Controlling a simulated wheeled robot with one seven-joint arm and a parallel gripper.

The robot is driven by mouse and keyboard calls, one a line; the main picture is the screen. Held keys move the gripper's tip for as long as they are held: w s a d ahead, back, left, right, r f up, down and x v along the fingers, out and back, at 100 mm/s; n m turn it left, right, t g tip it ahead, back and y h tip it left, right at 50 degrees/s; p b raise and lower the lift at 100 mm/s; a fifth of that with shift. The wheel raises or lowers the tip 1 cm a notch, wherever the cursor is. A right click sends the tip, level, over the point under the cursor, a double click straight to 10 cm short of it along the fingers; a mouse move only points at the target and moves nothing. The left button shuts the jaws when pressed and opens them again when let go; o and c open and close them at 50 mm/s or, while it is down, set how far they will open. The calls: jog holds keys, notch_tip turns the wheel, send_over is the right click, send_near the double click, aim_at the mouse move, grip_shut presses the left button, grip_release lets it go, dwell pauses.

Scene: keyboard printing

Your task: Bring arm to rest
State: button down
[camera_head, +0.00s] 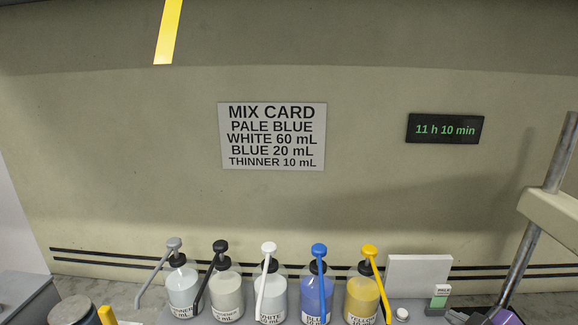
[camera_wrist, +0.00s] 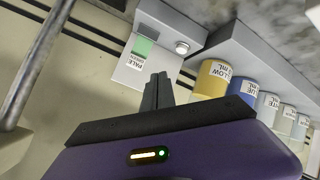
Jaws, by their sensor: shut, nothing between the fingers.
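My gripper (camera_wrist: 158,88) is shut and empty, its dark fingers pressed together in the middle of the wrist view. Its purple body fills the bottom of that view. In the head view my gripper (camera_head: 457,317) shows only partly at the lower right edge, to the right of the bottles. In the wrist view, the fingers point toward a pale panel and a small green-and-white labelled container (camera_wrist: 142,48). This container also shows in the head view (camera_head: 439,296), close to my gripper. I cannot tell whether they touch.
Several pump bottles stand in a row, including a white one (camera_head: 270,297), a blue one (camera_head: 316,295) and a yellow one (camera_head: 361,297). A white button (camera_head: 402,314) sits right of them. A mix card (camera_head: 272,136) and a timer display (camera_head: 444,128) hang on the wall.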

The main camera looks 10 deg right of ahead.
jog(key=s+a+f+m+t+y+b, duration=0.1)
jog(key=s+a+f+m+b, duration=0.1)
jog(key=s+a, duration=1)
jog(key=s+a+f+m+t+y+b, duration=0.1)
jog(key=s+a+f+m+t+b, duration=0.1)
jog(key=s+a, duration=1.1)
jog(key=s+f+m+b, duration=0.1)
jog(key=s, duration=0.6)
jog(key=shift+s+a+f+t, duration=0.15)
jog(key=shift+s+f+t, duration=0.1)
jog(key=shift+s+t, duration=0.1)
